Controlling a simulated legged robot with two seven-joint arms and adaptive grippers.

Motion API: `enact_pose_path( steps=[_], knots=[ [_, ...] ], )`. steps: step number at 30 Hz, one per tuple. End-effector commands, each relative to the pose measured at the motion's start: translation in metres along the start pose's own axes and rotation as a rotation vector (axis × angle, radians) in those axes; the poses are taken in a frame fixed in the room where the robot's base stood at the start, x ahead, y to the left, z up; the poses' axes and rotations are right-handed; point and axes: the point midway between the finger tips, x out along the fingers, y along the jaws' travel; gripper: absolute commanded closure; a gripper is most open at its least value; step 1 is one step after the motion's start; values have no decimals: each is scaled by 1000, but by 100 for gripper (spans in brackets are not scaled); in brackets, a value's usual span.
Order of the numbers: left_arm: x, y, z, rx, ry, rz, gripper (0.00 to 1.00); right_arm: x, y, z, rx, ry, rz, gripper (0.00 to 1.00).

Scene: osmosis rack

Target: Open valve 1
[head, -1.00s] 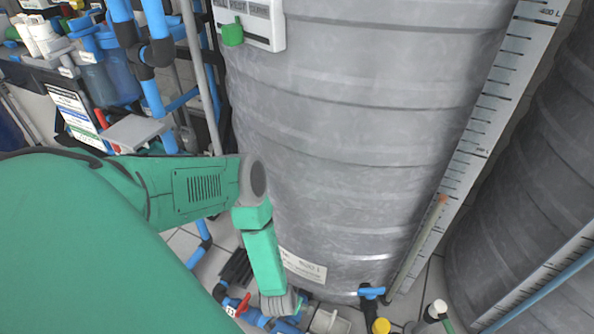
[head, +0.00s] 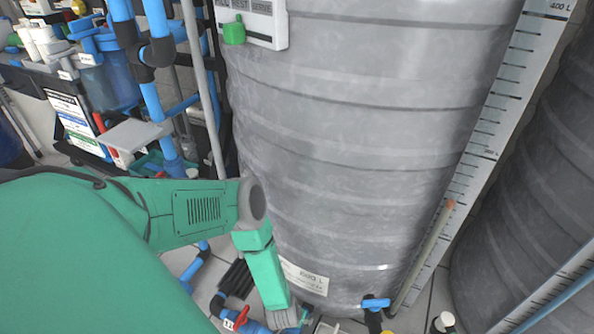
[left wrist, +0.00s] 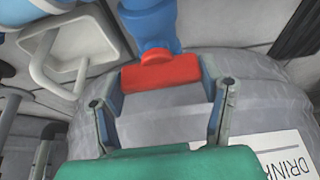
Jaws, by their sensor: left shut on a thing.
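In the left wrist view my left gripper (left wrist: 164,72) has its two fingers on either side of a red valve handle (left wrist: 160,76) and is shut on it. The handle sits on a blue pipe fitting (left wrist: 150,22), in front of a grey tank. In the head view my left arm reaches down beside the tank's base, and its fingers are hidden at the bottom edge. A red-handled valve with a small white tag (head: 241,318) shows left of my wrist. I cannot read the tag clearly. My right gripper is not in view.
The large grey tank (head: 340,130) stands close to the right of my left arm. Blue pipes (head: 155,90) and a grey pole rise on the left. A second tank (head: 540,180) stands at far right.

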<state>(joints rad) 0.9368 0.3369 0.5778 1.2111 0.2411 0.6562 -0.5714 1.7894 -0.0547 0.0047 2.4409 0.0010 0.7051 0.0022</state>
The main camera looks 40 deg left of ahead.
Motion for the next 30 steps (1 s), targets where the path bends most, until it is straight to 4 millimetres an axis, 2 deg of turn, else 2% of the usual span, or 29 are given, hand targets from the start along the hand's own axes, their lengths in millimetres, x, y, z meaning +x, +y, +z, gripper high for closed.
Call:
enact_pose_path(
  steps=[11,30],
  knots=[
    [0,0,-1,-102,2,-43,65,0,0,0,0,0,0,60],
    [1,0,0,-637,2,-264,65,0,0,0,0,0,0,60]
  ],
)
